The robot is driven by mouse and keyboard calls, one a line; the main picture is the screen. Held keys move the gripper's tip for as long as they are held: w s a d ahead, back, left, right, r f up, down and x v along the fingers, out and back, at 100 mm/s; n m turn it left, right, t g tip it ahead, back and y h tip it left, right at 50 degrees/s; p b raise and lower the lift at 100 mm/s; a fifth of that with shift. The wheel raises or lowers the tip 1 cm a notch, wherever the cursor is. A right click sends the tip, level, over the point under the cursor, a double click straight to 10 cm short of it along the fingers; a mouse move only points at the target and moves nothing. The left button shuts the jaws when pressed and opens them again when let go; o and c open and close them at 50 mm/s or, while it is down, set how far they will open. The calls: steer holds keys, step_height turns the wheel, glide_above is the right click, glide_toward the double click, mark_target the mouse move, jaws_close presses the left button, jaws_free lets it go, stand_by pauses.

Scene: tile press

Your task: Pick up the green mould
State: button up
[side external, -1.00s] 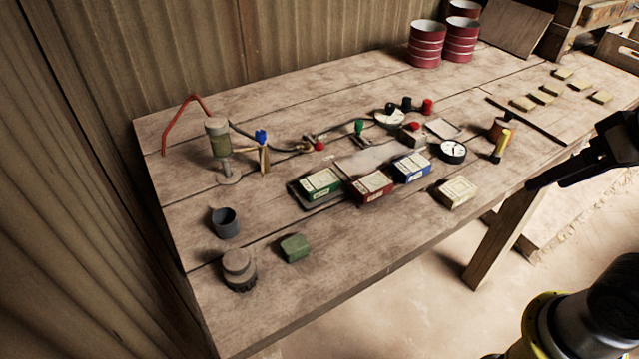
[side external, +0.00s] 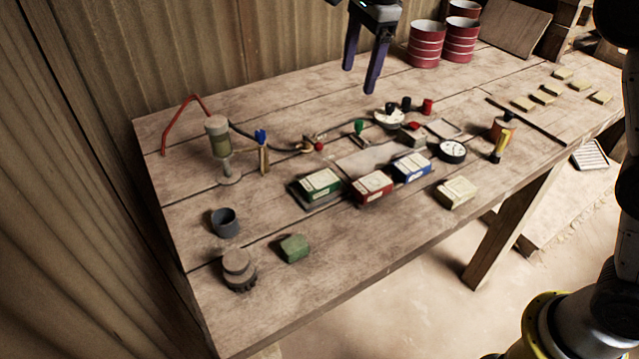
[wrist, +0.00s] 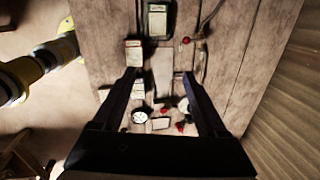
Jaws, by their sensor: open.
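The green mould (side external: 320,186) is a green box with a pale labelled top. It sits on a dark plate on the wooden table, at the left end of a row with a red mould (side external: 371,187) and a blue mould (side external: 411,167). It shows at the top of the wrist view (wrist: 157,20). My gripper (side external: 359,80) is open and empty, high above the back of the table in the side view, clear of every mould. In the wrist view its two fingers (wrist: 159,74) point down over the table, with the green mould beyond their tips.
A plain green block (side external: 294,248) lies near the front left. A cream box (side external: 456,192) and a round gauge (side external: 452,151) stand right of the row. A green-handled valve (side external: 359,128) and hose stand behind it. Red-striped cans (side external: 426,44) stand at the back.

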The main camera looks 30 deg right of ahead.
steer(key=w+a+f+g, duration=0.1)
steer(key=w+a+f, duration=0.35)
steer(key=f, duration=0.45)
steer(key=g, duration=0.1)
glide_above(319, 180)
steer(key=shift+n, duration=0.4)
step_height(319, 180, down, 11)
steer(key=shift+a+r, duration=0.1)
steer(key=shift+f, duration=3.05)
steer(key=shift+r, duration=0.1)
jaws_close()
